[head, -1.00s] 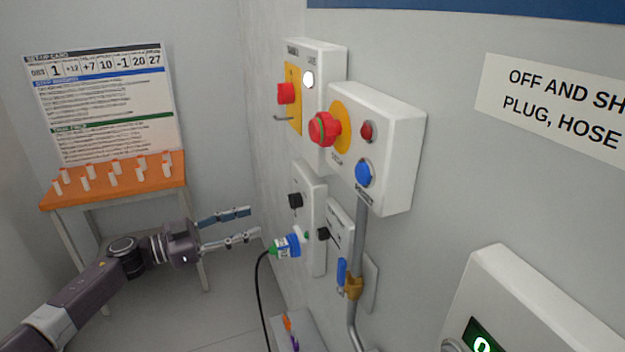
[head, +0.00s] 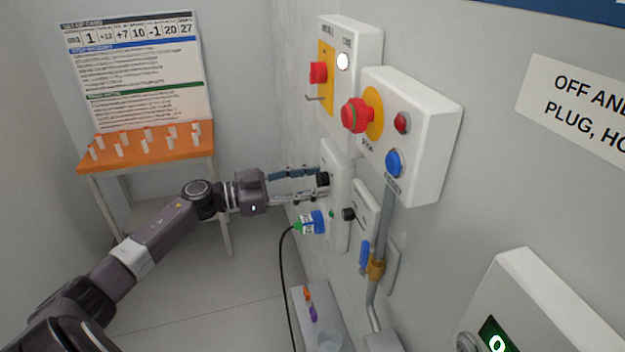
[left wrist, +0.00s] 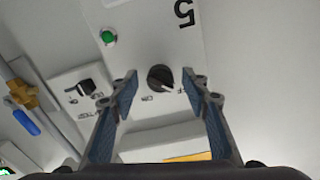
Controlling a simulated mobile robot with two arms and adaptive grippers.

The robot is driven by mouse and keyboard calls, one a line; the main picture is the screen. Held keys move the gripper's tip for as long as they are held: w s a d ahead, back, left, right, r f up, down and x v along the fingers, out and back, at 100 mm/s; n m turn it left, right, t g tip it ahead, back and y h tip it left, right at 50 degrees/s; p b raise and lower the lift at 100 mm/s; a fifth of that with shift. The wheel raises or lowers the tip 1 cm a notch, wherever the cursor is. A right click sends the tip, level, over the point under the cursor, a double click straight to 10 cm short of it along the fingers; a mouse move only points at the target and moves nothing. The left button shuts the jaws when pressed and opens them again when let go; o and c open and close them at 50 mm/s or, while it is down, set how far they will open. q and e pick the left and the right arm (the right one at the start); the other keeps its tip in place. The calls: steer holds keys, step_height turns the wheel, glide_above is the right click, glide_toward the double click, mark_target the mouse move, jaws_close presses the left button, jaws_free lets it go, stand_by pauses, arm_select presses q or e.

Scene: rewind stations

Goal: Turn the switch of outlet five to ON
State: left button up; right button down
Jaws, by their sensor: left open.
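The outlet five panel is a white plate (head: 338,236) on the wall, marked with a 5 in the left wrist view (left wrist: 155,20). Its black rotary switch (head: 323,180) also shows in the left wrist view (left wrist: 160,78). My right gripper is not in view.
A blue and green plug (head: 312,222) with a black cable sits below the switch. A second black knob (head: 348,214) is to the right. Boxes with red buttons (head: 354,115) stick out above. A pipe with a blue-handled valve (head: 365,254) runs nearby.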

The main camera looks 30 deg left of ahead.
arm_select(q)
steer(key=shift+w, duration=0.1)
steer(key=c, duration=1.2)
steer(key=shift+o, duration=0.2)
